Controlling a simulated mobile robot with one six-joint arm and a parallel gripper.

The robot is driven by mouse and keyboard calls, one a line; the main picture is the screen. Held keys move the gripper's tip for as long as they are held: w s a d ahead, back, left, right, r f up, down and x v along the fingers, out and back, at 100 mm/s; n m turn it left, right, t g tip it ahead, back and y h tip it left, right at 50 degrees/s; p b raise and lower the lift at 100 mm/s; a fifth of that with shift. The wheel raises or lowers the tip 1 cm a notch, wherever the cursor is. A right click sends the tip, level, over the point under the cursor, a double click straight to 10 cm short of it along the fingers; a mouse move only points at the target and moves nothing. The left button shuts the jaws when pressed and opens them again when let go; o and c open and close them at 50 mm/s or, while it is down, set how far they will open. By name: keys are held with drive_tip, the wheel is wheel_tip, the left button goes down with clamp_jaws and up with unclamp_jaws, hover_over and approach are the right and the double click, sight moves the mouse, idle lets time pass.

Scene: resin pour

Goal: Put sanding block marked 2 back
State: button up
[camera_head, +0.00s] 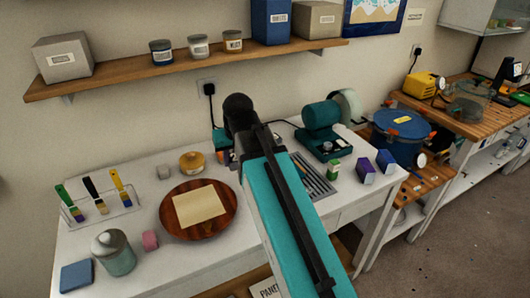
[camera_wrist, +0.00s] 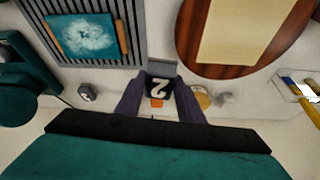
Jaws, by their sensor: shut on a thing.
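The sanding block marked 2 (camera_wrist: 160,87) is dark with a white 2, upside down in the wrist view, with an orange part below it. My gripper (camera_wrist: 158,100) is shut on it, one dark finger on each side. In the head view my gripper (camera_head: 226,152) is over the back of the white table, and my teal arm hides much of it. Bits of orange show at its end there; the number cannot be read clearly.
A round wooden board (camera_head: 173,228) with a paper sheet, a yellow roll (camera_head: 192,161) and a brush stand (camera_head: 105,224) are left of my arm. A ribbed grey tray (camera_wrist: 140,25), a teal machine (camera_head: 320,116) and purple boxes (camera_head: 366,173) are right. A shelf (camera_head: 190,66) runs above.

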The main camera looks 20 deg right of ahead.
drive_tip(key=s+f, duration=0.3)
drive_tip(key=f, duration=0.1)
drive_tip(key=shift+s+d, duration=0.2)
drive_tip(key=shift+d, duration=0.15)
drive_tip(key=shift+s, duration=0.1)
